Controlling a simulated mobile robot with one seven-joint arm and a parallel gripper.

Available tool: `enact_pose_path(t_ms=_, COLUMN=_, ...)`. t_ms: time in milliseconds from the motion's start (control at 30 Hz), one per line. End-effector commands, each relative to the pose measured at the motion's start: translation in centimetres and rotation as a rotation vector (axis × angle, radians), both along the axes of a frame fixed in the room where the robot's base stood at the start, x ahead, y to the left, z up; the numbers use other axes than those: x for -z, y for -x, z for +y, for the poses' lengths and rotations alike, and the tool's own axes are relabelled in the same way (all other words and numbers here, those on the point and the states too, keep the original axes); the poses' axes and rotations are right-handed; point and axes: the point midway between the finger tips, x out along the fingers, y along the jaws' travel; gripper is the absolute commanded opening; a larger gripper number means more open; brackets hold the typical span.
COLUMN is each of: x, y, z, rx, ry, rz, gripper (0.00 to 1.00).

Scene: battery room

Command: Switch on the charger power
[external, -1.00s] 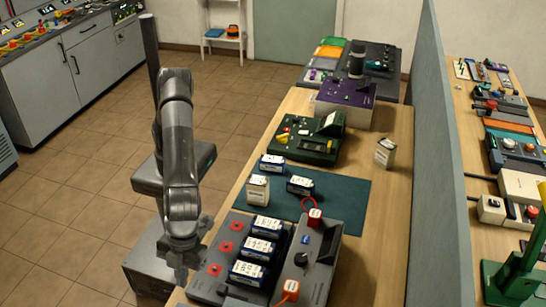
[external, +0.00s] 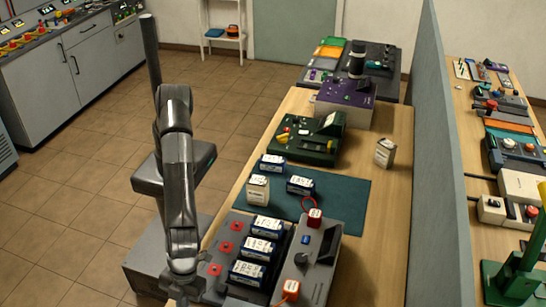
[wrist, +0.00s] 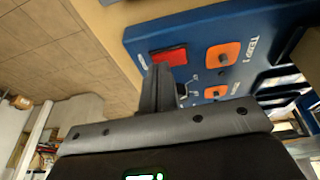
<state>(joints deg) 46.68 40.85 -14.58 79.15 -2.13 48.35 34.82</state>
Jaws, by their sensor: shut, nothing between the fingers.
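A blue panel (wrist: 205,32) fills the upper part of the wrist view. It has a red rectangular part (wrist: 168,55), orange squares with dark centres (wrist: 222,54) and a lettered label, "TEMP 1". I cannot tell which of these is the charger power switch. My gripper (wrist: 160,80) is shut and empty, its fingers in front of the panel near the red part; I cannot tell whether they touch. In the external view my gripper (external: 183,292) is low at the table's near left edge, its tips hard to make out.
A grey tray with red pads (external: 229,225) holds blue batteries (external: 257,247) just right of my arm. A grey unit with a black knob and red connectors (external: 322,240) stands beside it. A green mat (external: 345,195) and green device (external: 310,150) lie farther back. A grey partition (external: 440,170) bounds the right.

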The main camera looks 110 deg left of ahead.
Motion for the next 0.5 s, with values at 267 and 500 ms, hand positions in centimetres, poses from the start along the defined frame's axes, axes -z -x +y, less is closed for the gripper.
enact_pose_path(t_ms=267, x=0.48, y=0.19, z=0.02, rx=-0.001, ry=-0.002, rz=-0.048, gripper=0.0)
enact_pose_path(t_ms=500, x=0.45, y=0.0, z=0.04, rx=-0.002, ry=-0.003, rz=-0.047, gripper=0.0)
